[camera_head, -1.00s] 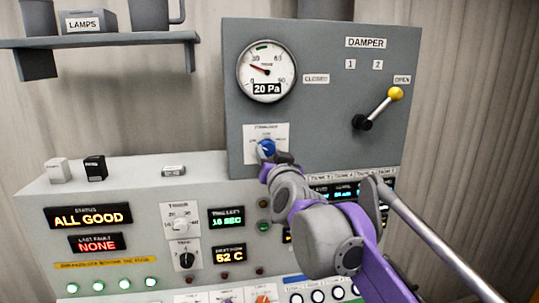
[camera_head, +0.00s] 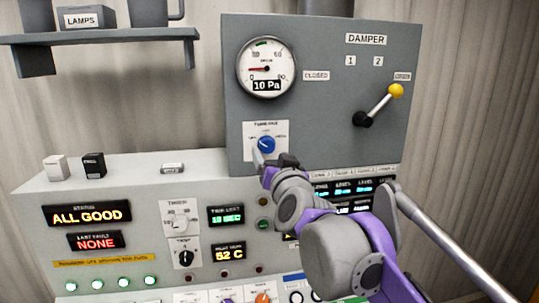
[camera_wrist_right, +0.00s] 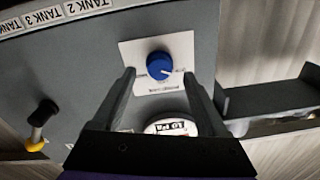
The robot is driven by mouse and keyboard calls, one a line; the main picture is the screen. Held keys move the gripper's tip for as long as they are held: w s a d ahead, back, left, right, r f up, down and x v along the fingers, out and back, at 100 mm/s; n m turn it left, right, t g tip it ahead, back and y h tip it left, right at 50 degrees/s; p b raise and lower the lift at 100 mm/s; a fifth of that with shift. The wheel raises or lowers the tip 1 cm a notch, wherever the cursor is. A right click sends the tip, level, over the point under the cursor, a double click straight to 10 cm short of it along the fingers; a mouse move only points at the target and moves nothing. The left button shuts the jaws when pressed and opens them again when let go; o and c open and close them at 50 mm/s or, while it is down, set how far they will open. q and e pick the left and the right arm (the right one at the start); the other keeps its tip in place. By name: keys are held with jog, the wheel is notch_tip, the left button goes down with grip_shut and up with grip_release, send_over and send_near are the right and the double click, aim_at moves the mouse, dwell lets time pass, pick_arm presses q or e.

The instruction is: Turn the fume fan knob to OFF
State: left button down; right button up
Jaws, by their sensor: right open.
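The blue fume fan knob (camera_head: 266,144) sits on a white label plate (camera_head: 252,128) on the grey upright panel. Its position labels are too small to read surely. In the right wrist view the knob (camera_wrist_right: 159,65) shows a pale mark at its lower right side, and that view is upside down. My left gripper is not in view.
A pressure gauge (camera_head: 267,68) above the knob reads 10 Pa. A damper lever with a yellow ball (camera_head: 396,90) stands to the right. The console (camera_head: 130,180) below carries displays, dials and lamps; its status reads ALL GOOD. A shelf (camera_head: 110,40) hangs at upper left.

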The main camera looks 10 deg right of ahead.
jog(key=s+b, duration=0.1)
jog(key=s, duration=0.6)
jog(key=shift+s+f, duration=0.15)
jog(key=shift+s, duration=0.2)
jog(key=shift+d, duration=0.1)
jog(key=s+a+f+n+g+y, duration=0.1)
jog(key=s+f+n+g, duration=0.15)
jog(key=f, duration=0.85)
jog(key=s+f+n+g+y, duration=0.1)
jog(key=s+f+g, duration=0.25)
jog(key=f, duration=0.65)
jog(key=s+d+f+g+h, duration=0.1)
jog(key=s+d+f+g, duration=0.2)
jog(key=s+f, duration=0.6)
jog(key=s+d+f+g+h+p, duration=0.1)
jog(key=s+d+f+g, duration=0.2)
jog(key=s+f, duration=0.6)
notch_tip(320, 180, down, 6)
jog(key=shift+s+r+m+g, duration=0.1)
jog(key=shift+s+m+g, duration=0.3)
jog(key=shift+m+g, duration=0.1)
